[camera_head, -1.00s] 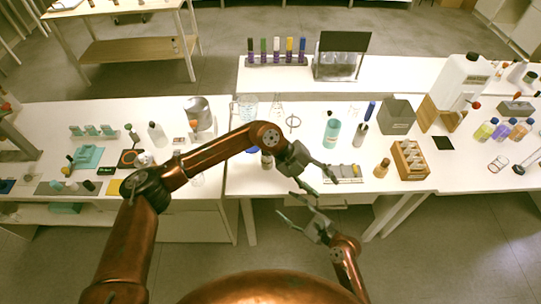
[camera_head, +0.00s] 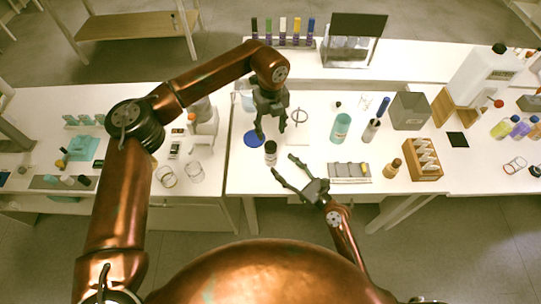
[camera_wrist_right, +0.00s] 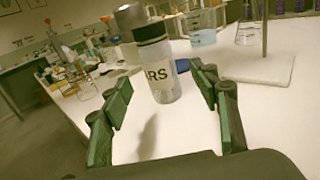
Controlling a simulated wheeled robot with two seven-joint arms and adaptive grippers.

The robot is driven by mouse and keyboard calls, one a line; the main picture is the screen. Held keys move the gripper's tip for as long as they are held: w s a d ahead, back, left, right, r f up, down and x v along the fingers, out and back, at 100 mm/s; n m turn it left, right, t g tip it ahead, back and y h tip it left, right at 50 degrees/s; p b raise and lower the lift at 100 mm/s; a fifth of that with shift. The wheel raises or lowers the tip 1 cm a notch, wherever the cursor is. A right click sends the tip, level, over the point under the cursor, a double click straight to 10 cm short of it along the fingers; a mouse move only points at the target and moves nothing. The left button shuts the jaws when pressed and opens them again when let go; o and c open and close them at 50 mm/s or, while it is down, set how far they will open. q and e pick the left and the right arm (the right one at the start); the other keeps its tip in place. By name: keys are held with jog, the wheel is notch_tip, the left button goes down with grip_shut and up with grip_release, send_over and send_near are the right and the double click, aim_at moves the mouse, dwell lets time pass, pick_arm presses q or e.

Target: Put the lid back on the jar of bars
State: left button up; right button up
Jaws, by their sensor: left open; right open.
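The clear jar (camera_head: 270,158) stands upright near the front edge of the middle table. In the right wrist view the jar (camera_wrist_right: 165,88) shows a label ending in "RS" and a black lid (camera_wrist_right: 150,32) on its top; I cannot tell how firmly the lid sits. My left gripper (camera_head: 271,134) points down just behind and above the jar, open and empty. My right gripper (camera_head: 283,165) is open and low, its fingers pointing at the jar from the front right. In the right wrist view the jar stands beyond and between its fingertips (camera_wrist_right: 162,80), apparently untouched.
Glass beakers (camera_head: 194,172) stand on the left table. The table between the jar and the tray is mostly clear.

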aim_at(275, 158)
jog(key=shift+x, duration=3.9)
jog(key=shift+s+a, duration=0.1)
jog(key=shift+c, duration=0.3)
grip_shut()
